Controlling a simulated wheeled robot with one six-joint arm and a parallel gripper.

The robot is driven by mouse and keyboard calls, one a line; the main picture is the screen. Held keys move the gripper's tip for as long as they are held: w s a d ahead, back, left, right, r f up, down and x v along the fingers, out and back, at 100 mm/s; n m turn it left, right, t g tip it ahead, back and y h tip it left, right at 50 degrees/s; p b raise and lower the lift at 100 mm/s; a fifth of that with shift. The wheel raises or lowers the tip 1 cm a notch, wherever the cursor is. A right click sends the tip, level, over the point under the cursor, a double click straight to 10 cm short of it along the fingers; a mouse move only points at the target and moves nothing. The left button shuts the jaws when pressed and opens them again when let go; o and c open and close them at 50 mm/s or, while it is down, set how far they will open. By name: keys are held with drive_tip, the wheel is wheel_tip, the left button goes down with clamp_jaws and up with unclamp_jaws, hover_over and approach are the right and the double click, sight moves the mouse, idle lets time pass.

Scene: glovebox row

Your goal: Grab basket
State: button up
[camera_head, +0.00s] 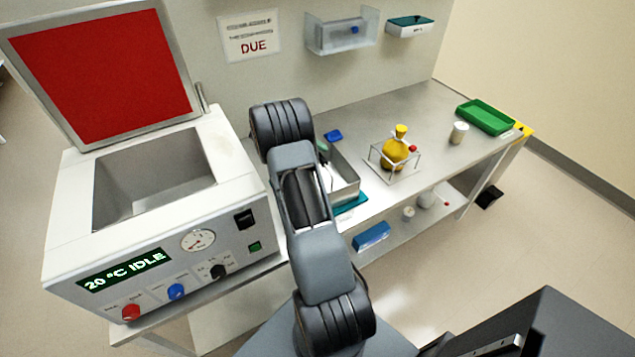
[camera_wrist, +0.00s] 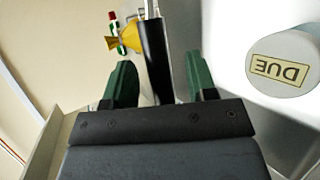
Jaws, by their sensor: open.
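A metal open-topped box (camera_head: 345,178), which may be the basket, stands on the bench right of my arm; my arm hides its left part. A wire frame (camera_head: 378,160) stands further right around a yellow flask (camera_head: 396,153). In the wrist view my gripper (camera_wrist: 160,82) is open, its two green fingers spread. A dark upright bar (camera_wrist: 155,62) shows between the fingers; I cannot tell what it belongs to or whether it touches them. A yellow object (camera_wrist: 124,42) with red and white parts lies beyond. My gripper is hidden in the head view.
A white bath unit (camera_head: 70,225) with a raised red-lined lid (camera_head: 105,70) stands left, its display reading 20 °C IDLE. A green tray (camera_head: 487,117) and white cup (camera_head: 459,133) sit at the bench's right. A white cylinder labelled DUE (camera_wrist: 282,60) is right in the wrist view.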

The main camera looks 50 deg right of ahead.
drive_tip(key=shift+s+d+f, duration=0.2)
drive_tip(key=shift+s, duration=0.1)
drive_tip(key=shift+c, duration=0.5)
clamp_jaws()
